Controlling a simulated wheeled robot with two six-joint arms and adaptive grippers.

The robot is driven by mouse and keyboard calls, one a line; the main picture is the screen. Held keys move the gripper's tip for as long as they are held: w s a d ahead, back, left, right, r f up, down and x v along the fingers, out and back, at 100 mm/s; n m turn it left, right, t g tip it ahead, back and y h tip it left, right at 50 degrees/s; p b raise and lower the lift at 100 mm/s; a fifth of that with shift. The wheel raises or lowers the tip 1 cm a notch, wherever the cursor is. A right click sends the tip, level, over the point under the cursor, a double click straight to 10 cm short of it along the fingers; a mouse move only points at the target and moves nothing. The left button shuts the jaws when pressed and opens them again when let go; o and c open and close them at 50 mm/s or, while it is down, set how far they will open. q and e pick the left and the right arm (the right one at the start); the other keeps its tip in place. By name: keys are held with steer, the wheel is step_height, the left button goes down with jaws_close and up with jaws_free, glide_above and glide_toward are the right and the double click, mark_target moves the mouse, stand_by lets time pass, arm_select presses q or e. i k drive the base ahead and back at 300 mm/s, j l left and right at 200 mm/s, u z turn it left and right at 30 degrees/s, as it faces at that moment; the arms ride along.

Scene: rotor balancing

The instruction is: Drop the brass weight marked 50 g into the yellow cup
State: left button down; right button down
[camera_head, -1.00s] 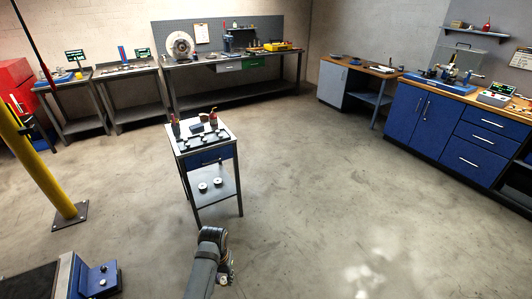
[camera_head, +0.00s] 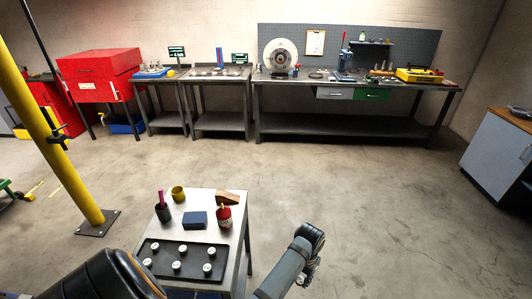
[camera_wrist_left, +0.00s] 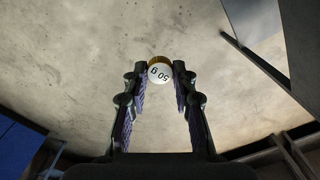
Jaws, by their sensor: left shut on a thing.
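My left gripper (camera_wrist_left: 159,80) is shut on the brass weight marked 50 g (camera_wrist_left: 160,72), held between its fingertips with the marked white face toward the wrist camera and bare floor beyond. The yellow cup (camera_head: 178,193) stands upright at the back left of the cart top, apart from the gripper.
The cart (camera_head: 240,228) also holds a black tray (camera_head: 168,257) with several pale-topped weights, a dark pen cup (camera_head: 163,213), a blue block (camera_head: 196,220), a red bottle (camera_head: 224,217) and a wooden block (camera_head: 229,198). A yellow post (camera_head: 60,150) stands left. Floor right of the cart is clear.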

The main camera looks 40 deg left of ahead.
mark_target(180, 197)
steer(key=i, duration=1.15)
steer(key=i+l+u, duration=0.1)
steer(key=i, duration=1.1)
steer(key=u, duration=3)
